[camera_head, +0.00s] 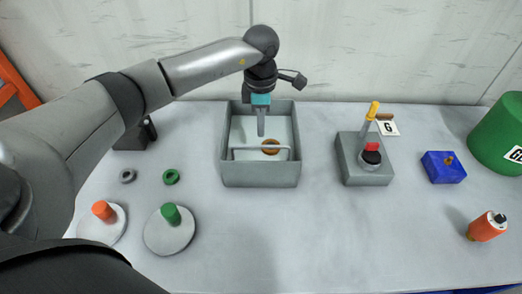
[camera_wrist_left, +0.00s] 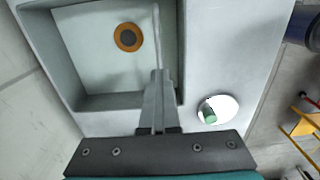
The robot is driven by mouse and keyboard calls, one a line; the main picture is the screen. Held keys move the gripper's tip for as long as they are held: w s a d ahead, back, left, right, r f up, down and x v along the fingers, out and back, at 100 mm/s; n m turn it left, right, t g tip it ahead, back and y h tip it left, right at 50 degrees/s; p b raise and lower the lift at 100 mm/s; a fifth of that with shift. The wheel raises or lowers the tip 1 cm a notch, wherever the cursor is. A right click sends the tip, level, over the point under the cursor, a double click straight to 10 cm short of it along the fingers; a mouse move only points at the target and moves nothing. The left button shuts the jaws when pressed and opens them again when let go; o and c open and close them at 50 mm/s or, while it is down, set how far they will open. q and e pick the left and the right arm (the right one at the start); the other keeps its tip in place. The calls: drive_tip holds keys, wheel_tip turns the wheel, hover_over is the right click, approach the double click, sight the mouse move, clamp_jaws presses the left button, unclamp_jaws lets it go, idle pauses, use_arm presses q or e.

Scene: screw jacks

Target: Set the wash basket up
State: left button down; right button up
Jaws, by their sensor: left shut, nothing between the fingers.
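The wash basket appears to be the grey open-topped box (camera_head: 260,175) in the middle of the table; it also shows in the left wrist view (camera_wrist_left: 48,62). A pale bar like a handle (camera_head: 262,151) runs across its opening near the front, with bent ends. An orange ring with a dark centre (camera_head: 270,146) lies on the box floor, also in the left wrist view (camera_wrist_left: 128,37). My left gripper (camera_head: 261,134) is shut and empty, pointing down over the box, behind the bar in the head view. Its fingertips (camera_wrist_left: 158,72) look close to the bar; contact cannot be told.
Left are two discs with an orange peg (camera_head: 103,211) and a green peg (camera_head: 170,214), plus a grey ring (camera_head: 127,176) and green ring (camera_head: 171,177). Right are a grey block with a yellow-tipped lever (camera_head: 365,172), blue block (camera_head: 443,167), orange cylinder (camera_head: 487,227) and green drum (camera_head: 500,135).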

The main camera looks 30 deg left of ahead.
use_arm(q)
drive_tip(key=shift+r+p, duration=0.3)
drive_tip(key=shift+r, duration=0.2)
drive_tip(key=c, duration=0.7)
unclamp_jaws()
wheel_tip(320, 180, up, 10)
drive_tip(key=p, duration=0.6)
drive_tip(key=shift+p, duration=0.3)
